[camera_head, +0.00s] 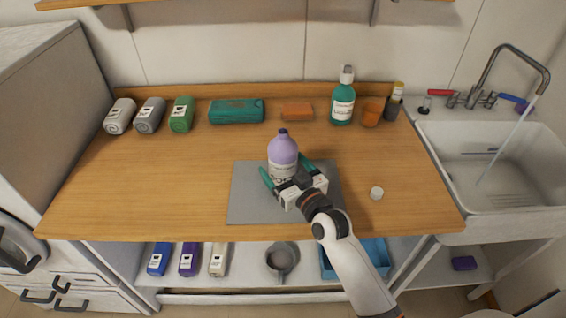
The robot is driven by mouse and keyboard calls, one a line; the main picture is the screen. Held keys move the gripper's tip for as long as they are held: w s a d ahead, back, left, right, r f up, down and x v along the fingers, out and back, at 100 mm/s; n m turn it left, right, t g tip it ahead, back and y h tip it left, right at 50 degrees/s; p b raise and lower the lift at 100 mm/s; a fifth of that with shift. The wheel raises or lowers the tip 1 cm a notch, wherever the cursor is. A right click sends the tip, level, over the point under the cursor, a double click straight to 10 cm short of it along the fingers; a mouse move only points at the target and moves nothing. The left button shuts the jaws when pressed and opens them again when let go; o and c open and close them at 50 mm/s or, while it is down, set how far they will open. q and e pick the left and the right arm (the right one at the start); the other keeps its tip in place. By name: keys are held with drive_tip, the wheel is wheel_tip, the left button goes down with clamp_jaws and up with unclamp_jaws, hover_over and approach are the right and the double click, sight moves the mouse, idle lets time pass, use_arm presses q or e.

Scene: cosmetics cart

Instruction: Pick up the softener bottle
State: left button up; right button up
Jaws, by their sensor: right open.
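The softener bottle, apparently the purple bottle (283,152) with a dark cap and pale label, stands upright on the grey mat (247,205) in the head view. My right gripper (285,172) is at the bottle's near side, its teal fingers apart, one on each side of the bottle's lower body. Whether the fingers touch the bottle cannot be told. The gripper hides part of the bottle's base and label. My left gripper is not in view.
A green bottle (342,103), orange cup (371,114), orange block (297,112) and teal pack (236,112) stand at the back of the wooden counter (150,195). The sink (490,165) is at right. The counter's left front is clear.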

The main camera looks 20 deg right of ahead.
drive_tip(key=shift+x, duration=1.5)
drive_tip(key=c, duration=1.1)
drive_tip(key=shift+r, duration=0.15)
